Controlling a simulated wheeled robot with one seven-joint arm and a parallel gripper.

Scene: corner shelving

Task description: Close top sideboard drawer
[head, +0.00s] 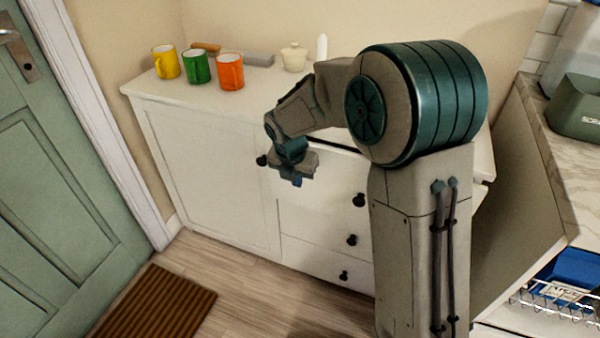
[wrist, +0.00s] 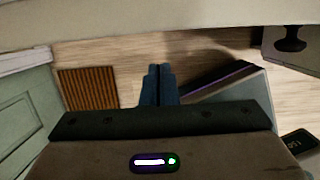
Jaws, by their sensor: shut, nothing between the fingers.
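The white sideboard (head: 205,180) stands against the wall, with several drawers on its right half. The top drawer (head: 325,205) has a dark knob (head: 360,199) on its front. A dark gap shows along its upper edge under the sideboard top, so it looks partly open; my arm hides part of it. My gripper (head: 297,181) is in front of the drawer's left part, near the upper edge, pointing down. In the wrist view its fingers (wrist: 158,86) are together and empty, below a pale band. Whether they touch the drawer cannot be told.
Yellow (head: 166,62), green (head: 195,67) and orange (head: 230,71) mugs stand on the sideboard top, with a lidded pot (head: 294,57) behind. A green door (head: 50,190) is at left. A striped mat (head: 157,305) lies on the floor. A counter (head: 570,150) is at right.

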